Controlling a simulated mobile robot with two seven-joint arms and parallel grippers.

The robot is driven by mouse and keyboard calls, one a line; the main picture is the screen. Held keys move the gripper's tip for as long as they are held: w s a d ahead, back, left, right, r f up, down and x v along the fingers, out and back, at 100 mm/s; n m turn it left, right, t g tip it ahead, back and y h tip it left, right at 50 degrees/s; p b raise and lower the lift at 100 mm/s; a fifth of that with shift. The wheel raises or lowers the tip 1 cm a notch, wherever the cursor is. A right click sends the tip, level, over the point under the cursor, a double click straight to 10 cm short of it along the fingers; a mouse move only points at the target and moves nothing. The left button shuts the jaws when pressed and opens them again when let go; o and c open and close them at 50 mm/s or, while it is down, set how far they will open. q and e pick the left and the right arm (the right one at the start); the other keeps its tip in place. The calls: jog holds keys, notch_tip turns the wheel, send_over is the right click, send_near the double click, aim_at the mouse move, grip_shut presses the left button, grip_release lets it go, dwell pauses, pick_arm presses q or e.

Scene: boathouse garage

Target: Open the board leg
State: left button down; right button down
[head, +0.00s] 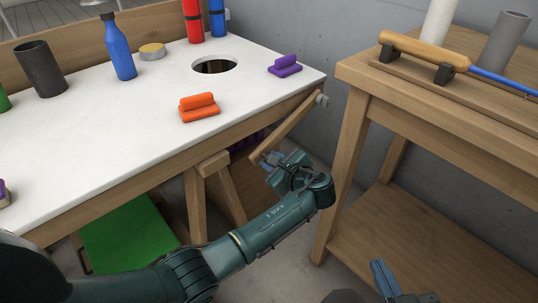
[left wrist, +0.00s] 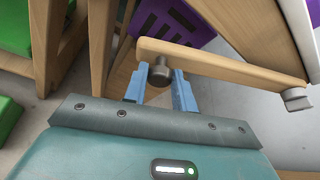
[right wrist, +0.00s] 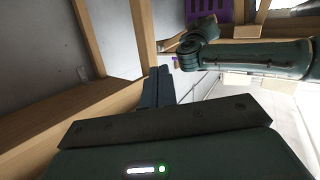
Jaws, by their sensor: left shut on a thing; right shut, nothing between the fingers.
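The board leg (head: 297,124) is a flat wooden bar under the right edge of the white-topped board (head: 105,140). It slants from a grey pivot (head: 321,100) near the board's corner down to my left gripper. In the left wrist view the leg (left wrist: 225,68) crosses above my fingers, with a dark round knob (left wrist: 160,72) near its end. My left gripper (head: 271,159) is shut on this knob; its fingers (left wrist: 160,90) lie on both sides of it. My right gripper (head: 380,270) is shut and empty, low at the front right; its fingers (right wrist: 158,88) are together.
A wooden shelf table (head: 350,110) stands close on the right, with a wooden-handled tool (head: 425,50) on top. A purple crate (left wrist: 175,22) is under the board. Orange (head: 199,107) and purple (head: 285,65) blocks lie on the board. A narrow floor gap separates the tables.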

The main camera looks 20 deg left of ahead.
pick_arm(q)
jog(key=shift+n+t, duration=0.6)
jog(key=shift+n, duration=0.3)
jog(key=shift+w+d+f+b, duration=0.2)
jog(key=shift+w+f+b, duration=0.1)
jog(key=shift+f+b, duration=0.45)
jog(key=shift+w+d+f+b, duration=0.3)
jog(key=shift+f+b, duration=0.2)
jog(key=shift+f, duration=0.4)
jog(key=shift+w+d+f+b, duration=0.15)
jog(key=shift+w+f+b, duration=0.2)
jog(key=shift+f+b, duration=0.4)
pick_arm(e)
jog(key=shift+s+a+r+n+t+y, duration=0.1)
jog(key=shift+a+n+t+y, duration=0.4)
jog(key=shift+t+y, duration=0.2)
jog(key=shift+a+n+t+y, duration=0.35)
jog(key=shift+n+t+y, duration=0.15)
jog(key=shift+t+y, duration=0.15)
pick_arm(q)
jog(key=c, duration=1.2)
grip_release()
jog(key=shift+o, duration=0.2)
jog(key=shift+r, duration=0.1)
pick_arm(e)
jog(key=shift+d, duration=0.1)
